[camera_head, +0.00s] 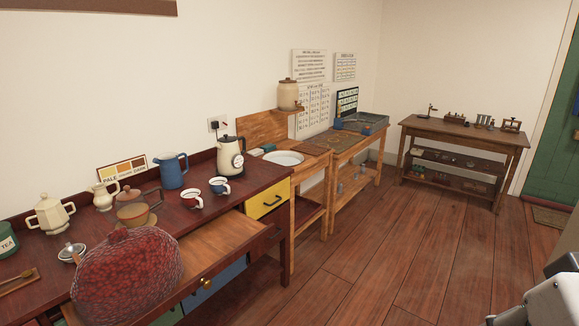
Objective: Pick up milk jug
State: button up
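A small cream jug (104,195) with a spout stands upright on the dark red counter at the left, between a cream two-handled pot and a brown-lidded pot. A larger blue jug (173,171) stands upright further right on the same counter. I cannot tell for certain which is the milk jug; the cream one is small and milk-jug shaped. Grey parts of my arm show at the lower right corner, far from both jugs. My gripper's fingers cannot be made out.
A large red knitted-looking dome (130,275) stands at the counter's front. A kettle (230,153), two mugs (220,186), a cream pot (50,215) and a brown-lidded pot (131,208) crowd the counter. A drawer (215,250) is pulled out. The wooden floor (400,250) is clear.

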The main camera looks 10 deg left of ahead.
aim_at(103, 199)
jog(key=i+z, duration=0.3)
jog(key=i, duration=1.05)
jog(key=i+u, duration=0.7)
jog(key=u, duration=0.2)
jog(key=i+l+u, duration=0.15)
jog(key=i+u, duration=0.15)
jog(key=u, duration=0.2)
jog(key=i+u, duration=0.35)
jog(key=i+l+u, duration=0.15)
jog(key=u, duration=0.2)
jog(key=i+l+u, duration=0.2)
jog(key=u, duration=0.15)
jog(key=i, duration=0.1)
